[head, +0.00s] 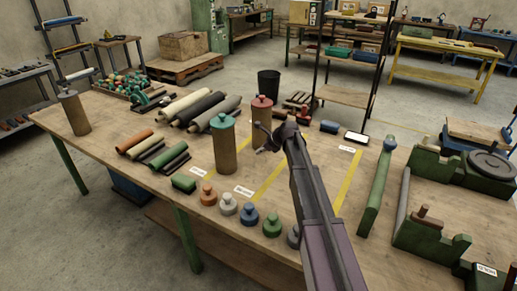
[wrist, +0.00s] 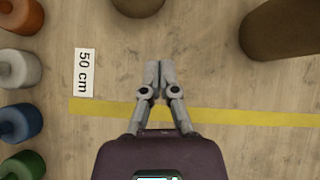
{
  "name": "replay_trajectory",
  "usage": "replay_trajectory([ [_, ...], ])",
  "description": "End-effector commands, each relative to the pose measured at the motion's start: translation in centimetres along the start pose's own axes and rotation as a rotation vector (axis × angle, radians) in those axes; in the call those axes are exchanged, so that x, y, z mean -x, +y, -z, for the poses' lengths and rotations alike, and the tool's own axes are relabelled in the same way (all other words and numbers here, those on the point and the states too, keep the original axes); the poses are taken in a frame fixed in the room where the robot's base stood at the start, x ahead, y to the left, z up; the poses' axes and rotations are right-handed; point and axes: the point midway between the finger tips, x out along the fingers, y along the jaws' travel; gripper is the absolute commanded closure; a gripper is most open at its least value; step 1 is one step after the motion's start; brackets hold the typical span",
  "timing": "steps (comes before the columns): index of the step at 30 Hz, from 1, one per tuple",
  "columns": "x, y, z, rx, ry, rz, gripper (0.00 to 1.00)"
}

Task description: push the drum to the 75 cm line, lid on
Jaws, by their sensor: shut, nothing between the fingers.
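The nearer drum (head: 222,155) wears a teal knobbed lid (head: 222,121); the other drum (head: 262,118), farther back, wears a red lid. In the wrist view their brown sides show at the top (wrist: 137,5) and top right (wrist: 285,30). My gripper (head: 260,150) is shut and empty, just right of the teal-lidded drum and apart from it. It also shows in the wrist view (wrist: 152,65), beside the yellow line (wrist: 235,117) labelled 50 cm (wrist: 84,72). Another yellow line (head: 347,180) lies to the right; its label is too small to read.
Knobbed pieces in orange (head: 208,194), white (head: 228,204), blue (head: 249,216) and green (head: 271,225) line the front edge. Rolled sheets (head: 200,108) lie behind left, and a green rail (head: 377,190) stands right. Bare bench lies between the lines.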

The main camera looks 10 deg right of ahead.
Motion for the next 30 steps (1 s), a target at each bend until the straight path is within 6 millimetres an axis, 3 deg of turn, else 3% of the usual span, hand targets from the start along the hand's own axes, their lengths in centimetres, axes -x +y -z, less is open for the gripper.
replay_trajectory([
  [14, 5.1, 11.7, 6.2, 0.733, 0.223, -0.144, 1.00],
  [30, 13.0, 24.6, 14.0, 1.603, 0.378, -0.553, 1.00],
])
